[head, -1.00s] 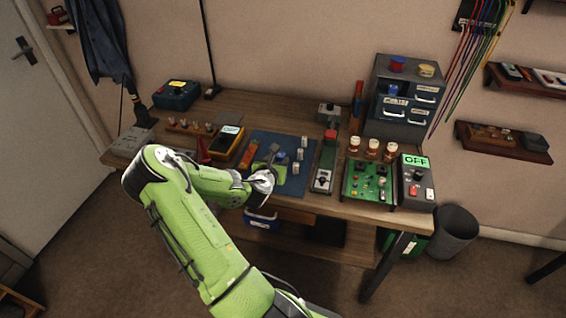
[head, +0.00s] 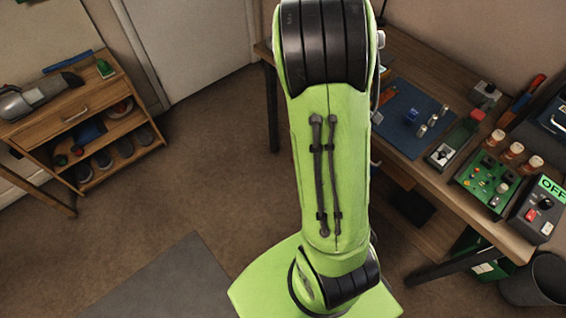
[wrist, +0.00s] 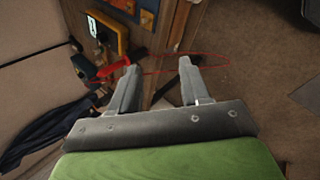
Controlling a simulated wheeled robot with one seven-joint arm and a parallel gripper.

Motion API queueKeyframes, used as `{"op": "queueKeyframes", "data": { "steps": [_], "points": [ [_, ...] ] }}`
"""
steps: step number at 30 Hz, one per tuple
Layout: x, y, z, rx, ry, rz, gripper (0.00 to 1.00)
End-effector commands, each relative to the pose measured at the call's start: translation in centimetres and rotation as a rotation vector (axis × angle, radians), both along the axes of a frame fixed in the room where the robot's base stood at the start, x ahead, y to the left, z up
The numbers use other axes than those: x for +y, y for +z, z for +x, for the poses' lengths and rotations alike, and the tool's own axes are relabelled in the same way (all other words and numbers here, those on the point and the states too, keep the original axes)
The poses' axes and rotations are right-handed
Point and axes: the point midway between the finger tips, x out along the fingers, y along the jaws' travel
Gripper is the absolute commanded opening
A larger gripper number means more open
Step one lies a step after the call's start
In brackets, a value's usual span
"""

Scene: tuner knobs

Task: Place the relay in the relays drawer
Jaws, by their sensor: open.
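My gripper (wrist: 159,68) shows in the wrist view with its two fingers apart and nothing between them. In the head view my arm hides it. A small blue block (head: 411,115), which may be the relay, sits on the blue mat (head: 402,138) on the workbench, just right of my arm. It is too small to identify surely. The drawer cabinet (head: 558,117) is cut off at the right edge of the head view. I cannot read which drawer is the relays drawer. In the wrist view my fingers are beside the bench edge, over the floor, apart from the mat.
Several metal cylinders (head: 432,120) stand on the mat. A green circuit board (head: 486,180) and a box reading OFF (head: 541,212) are farther right. A yellow meter (wrist: 108,32) and red-handled tool (wrist: 115,68) lie near the bench edge.

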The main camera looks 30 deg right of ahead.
Motion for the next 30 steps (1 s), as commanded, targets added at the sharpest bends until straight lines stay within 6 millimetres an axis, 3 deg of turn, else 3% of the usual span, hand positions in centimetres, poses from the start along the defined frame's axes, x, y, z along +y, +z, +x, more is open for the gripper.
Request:
{"op": "queueKeyframes", "data": {
  "steps": [1,5,9,12,15,19,26,30],
  "points": [
    [3.5,2.2,0.7,-0.107,-0.042,0.111,0.46],
    [12.6,7.1,-0.1,-0.277,-0.148,0.402,0.46],
    [21.3,11.7,-4.6,-0.350,-0.234,0.645,0.46],
    [25.4,13.4,-8.8,-0.358,-0.292,0.740,0.46],
    [27.5,14.0,-12.1,-0.359,-0.341,0.780,0.46],
    [28.3,14.0,-13.7,-0.356,-0.372,0.793,0.45],
    [28.0,14.1,-13.3,-0.355,-0.395,0.797,0.45],
    [26.0,14.5,-10.8,-0.351,-0.564,0.828,0.45]
  ]
}}
